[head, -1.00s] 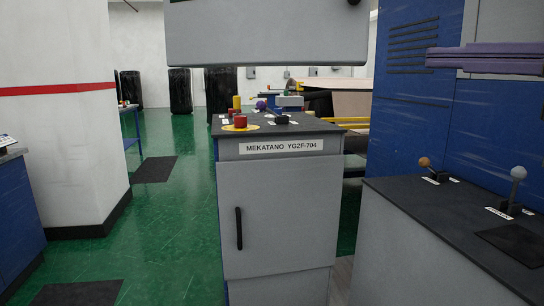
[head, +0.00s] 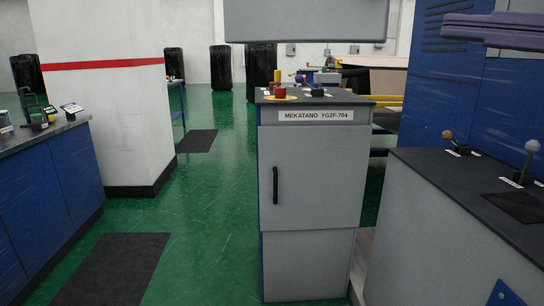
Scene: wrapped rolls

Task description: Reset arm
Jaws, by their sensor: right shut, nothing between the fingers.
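My right gripper (head: 446,29) shows at the upper right as long purple fingers, seen side-on and pointing left. It is shut and empty, in the air in front of the blue machine panel and above the right-hand counter. Its wrist is cut off by the right edge. My left gripper is not in view.
A grey control cabinet (head: 312,185) labelled MEKATANO YG2F-704 stands in the middle. A dark-topped counter (head: 425,165) with levers is at right, a blue workbench (head: 55,185) at left. Black-wrapped rolls (head: 220,68) stand far back. Green floor (head: 200,230) is open between bench and cabinet.

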